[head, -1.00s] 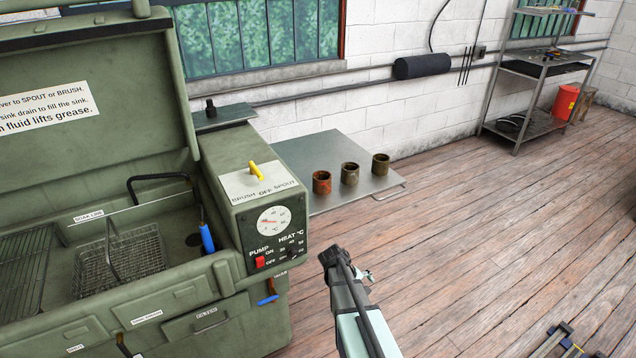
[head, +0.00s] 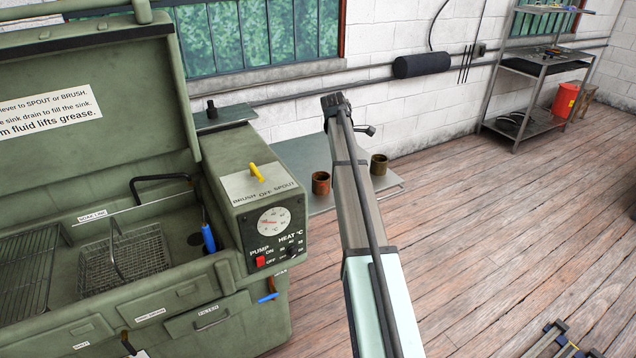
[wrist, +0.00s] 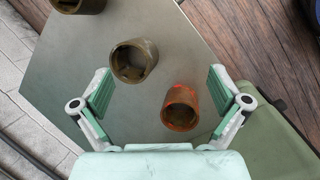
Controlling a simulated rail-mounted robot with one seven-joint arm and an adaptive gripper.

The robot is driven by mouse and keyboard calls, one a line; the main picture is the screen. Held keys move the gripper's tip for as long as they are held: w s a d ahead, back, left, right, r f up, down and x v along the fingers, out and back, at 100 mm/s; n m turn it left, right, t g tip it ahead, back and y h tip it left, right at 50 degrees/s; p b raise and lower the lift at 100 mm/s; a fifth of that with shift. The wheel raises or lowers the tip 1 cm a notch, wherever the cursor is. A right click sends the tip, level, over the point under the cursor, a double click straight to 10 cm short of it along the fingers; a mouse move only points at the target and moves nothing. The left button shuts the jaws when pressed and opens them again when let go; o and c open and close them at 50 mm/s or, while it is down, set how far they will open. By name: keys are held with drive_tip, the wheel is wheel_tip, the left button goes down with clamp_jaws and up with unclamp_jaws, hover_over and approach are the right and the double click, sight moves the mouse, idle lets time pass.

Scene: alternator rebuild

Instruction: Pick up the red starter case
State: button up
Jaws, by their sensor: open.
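The red starter case (head: 320,183) is a brown, open-topped cup with red marks, standing on a grey metal table (head: 296,155). In the wrist view this case (wrist: 180,108) lies lower right of centre, nearer the right finger. A plain brown case (wrist: 133,62) stands up and left of it, and another brown case (wrist: 78,4) is cut by the top edge. My gripper (wrist: 160,92) is open and empty, viewed from above the cases. In the head view my arm hides the middle case, while the far right case (head: 379,165) shows.
A green parts washer (head: 262,170) with its lid raised stands left of the table. A white block wall (head: 400,125) with pipes runs behind. A shelf rack (head: 540,75) and a red bucket (head: 565,100) stand far right.

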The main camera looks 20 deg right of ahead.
sight(322, 182)
drive_tip(key=w+a+r+n+y, duration=0.45)
drive_tip(key=a+r, duration=0.25)
drive_tip(key=a, duration=0.2)
drive_tip(key=shift+n+h, duration=0.25)
drive_tip(key=shift+h, duration=0.1)
wheel_tip(322, 182, down, 12)
drive_tip(key=p, duration=0.3)
drive_tip(key=shift+p, duration=0.4)
drive_tip(key=shift+s+d+f+p, duration=0.1)
drive_tip(key=shift+f+p, duration=1.15)
drive_tip(key=shift+f, duration=1.35)
drive_tip(key=c, duration=1.8)
clamp_jaws()
drive_tip(key=shift+r, duration=0.1)
